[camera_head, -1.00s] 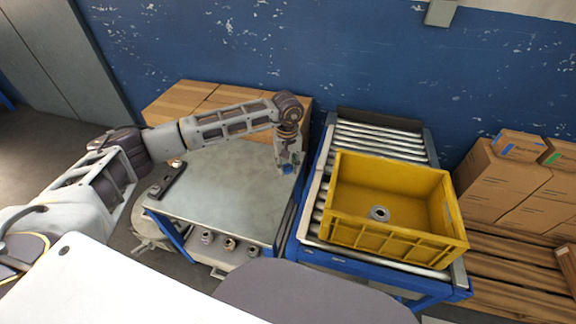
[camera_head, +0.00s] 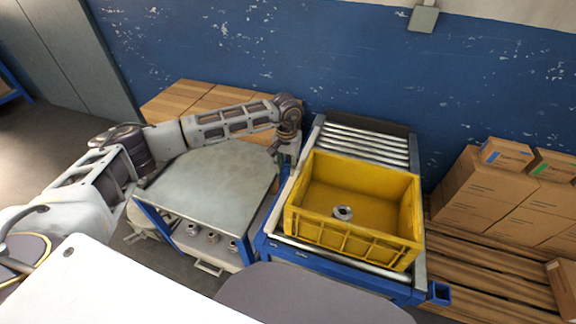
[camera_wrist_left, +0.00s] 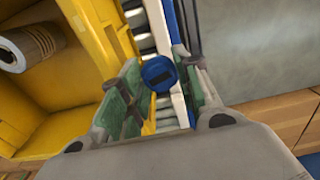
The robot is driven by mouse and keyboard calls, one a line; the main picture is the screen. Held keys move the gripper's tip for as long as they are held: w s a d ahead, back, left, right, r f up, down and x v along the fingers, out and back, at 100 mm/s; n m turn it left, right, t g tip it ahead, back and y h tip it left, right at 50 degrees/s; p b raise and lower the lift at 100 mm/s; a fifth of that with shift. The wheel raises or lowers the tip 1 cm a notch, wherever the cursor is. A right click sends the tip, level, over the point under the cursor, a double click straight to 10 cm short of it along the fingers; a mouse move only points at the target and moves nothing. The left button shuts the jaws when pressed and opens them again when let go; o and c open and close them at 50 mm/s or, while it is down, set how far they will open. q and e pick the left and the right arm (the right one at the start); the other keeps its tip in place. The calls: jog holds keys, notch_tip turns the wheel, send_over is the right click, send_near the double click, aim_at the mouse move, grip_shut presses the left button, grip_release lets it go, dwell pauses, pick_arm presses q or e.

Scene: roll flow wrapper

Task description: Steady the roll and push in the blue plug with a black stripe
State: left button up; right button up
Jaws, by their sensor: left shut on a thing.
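In the left wrist view the roll (camera_wrist_left: 32,45) lies at the upper left, brown around a pale end, apart from my gripper. My left gripper (camera_head: 287,158) is beside the crate's left side, above the gap by the table. It is shut on the blue plug with a black stripe (camera_wrist_left: 159,73), whose round striped face shows between the green finger pads. The plug is hard to see in the head view. My right gripper is not in view.
The crate stands on a roller conveyor (camera_head: 365,143). A grey-topped table (camera_head: 205,185) to its left is clear where it shows. Several small round metal parts (camera_head: 213,236) sit below its front edge. Cardboard boxes (camera_head: 490,195) and wooden pallets stand at right.

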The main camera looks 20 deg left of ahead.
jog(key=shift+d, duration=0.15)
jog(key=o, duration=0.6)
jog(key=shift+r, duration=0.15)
